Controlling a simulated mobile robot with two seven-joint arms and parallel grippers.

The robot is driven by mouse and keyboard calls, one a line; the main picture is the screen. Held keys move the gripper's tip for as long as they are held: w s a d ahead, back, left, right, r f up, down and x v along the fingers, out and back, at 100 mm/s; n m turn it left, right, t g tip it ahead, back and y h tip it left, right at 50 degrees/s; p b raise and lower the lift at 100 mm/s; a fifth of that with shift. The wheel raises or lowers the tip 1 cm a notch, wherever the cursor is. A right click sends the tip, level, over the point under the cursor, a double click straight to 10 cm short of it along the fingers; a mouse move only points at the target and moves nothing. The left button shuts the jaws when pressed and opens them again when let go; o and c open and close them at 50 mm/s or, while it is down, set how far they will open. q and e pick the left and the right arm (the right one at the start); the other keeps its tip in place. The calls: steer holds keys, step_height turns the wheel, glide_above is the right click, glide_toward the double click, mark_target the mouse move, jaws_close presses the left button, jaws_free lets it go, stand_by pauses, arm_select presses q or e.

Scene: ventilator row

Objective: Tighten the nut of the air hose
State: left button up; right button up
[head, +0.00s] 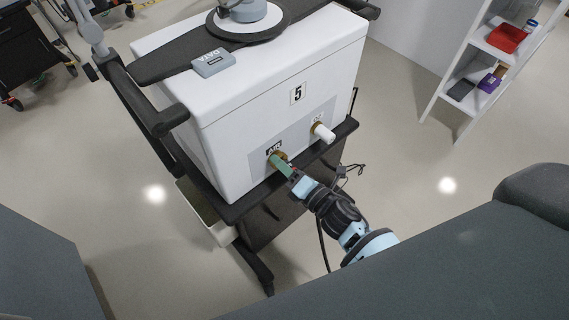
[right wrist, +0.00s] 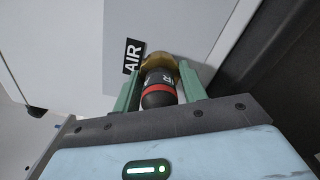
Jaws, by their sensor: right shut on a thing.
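The brass nut (right wrist: 158,61) sits at the air port on the ventilator's lower panel, beside the AIR label (right wrist: 133,56). The black hose end (right wrist: 158,90) with a red band and white lettering comes out of it toward my right wrist camera. My right gripper (head: 279,162) reaches the port. Its two green fingers (right wrist: 159,80) lie on both sides of the hose end and are shut on the nut, their tips at its sides. In the head view the fingers hide most of the nut (head: 281,156). My left gripper is not in view.
The white ventilator (head: 245,120), numbered 5, stands on a dark wheeled cart (head: 268,287). A second port with a white plug (head: 323,132) is to the right of the air port. Dark cables hang near my right wrist. A white shelf (head: 452,85) stands at the right, with open floor between.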

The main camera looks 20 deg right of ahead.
steer(key=m+p, duration=0.1)
steer(key=m, duration=0.3)
steer(key=shift+r+m, duration=0.1)
steer(key=shift+m, duration=0.2)
steer(key=m+p, duration=0.1)
steer(key=m, duration=0.4)
steer(key=m+p, duration=0.1)
steer(key=m, duration=0.5)
steer(key=shift+p, duration=0.35)
steer(key=m, duration=0.4)
steer(key=shift+m+p, duration=0.3)
steer(key=m, duration=1)
steer(key=shift+d, duration=0.1)
steer(key=m+b, duration=0.1)
steer(key=m, duration=0.3)
steer(key=shift+b, duration=0.3)
steer(key=shift+m+b, duration=0.7)
steer(key=shift+m, duration=1.7)
